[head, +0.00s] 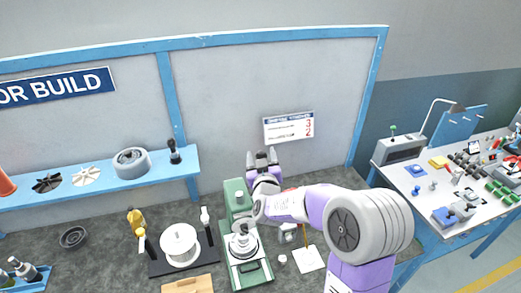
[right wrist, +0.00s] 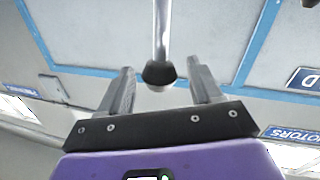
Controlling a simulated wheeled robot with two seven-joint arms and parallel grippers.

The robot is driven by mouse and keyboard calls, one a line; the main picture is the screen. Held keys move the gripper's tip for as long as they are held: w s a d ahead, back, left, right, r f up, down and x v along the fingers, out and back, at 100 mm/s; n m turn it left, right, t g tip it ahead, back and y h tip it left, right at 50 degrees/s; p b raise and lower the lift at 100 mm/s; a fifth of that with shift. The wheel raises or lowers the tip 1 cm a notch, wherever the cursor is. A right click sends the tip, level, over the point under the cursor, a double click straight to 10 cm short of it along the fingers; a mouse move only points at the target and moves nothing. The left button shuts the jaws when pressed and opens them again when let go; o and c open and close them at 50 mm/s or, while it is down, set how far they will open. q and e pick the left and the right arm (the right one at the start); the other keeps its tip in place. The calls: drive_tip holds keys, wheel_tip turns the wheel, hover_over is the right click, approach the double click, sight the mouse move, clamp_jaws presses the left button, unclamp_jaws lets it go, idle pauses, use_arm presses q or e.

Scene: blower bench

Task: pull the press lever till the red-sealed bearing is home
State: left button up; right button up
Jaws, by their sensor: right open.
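The green press (head: 238,196) stands on the bench, partly behind my right arm. A pale round part (head: 243,244) sits on its green base (head: 249,274). My right gripper (head: 262,156) points up and away above the press. In the right wrist view, the press lever (right wrist: 162,30) is a silver rod ending in a black knob (right wrist: 159,73). The knob shows between the two open fingers (right wrist: 160,88) of my right gripper, with gaps on both sides. The lever is hidden or not distinct in the head view. I cannot make out the red-sealed bearing. My left gripper is not in view.
A white pot-like part (head: 179,243) on a black stand and a yellow tool (head: 137,221) are left of the press. A wooden block (head: 190,285) is in front. A blue shelf (head: 110,181) holds fan parts. A white card (head: 308,259) lies right of the press.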

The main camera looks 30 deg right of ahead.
drive_tip(key=shift+x, duration=1.5)
drive_tip(key=shift+c, duration=0.4)
clamp_jaws()
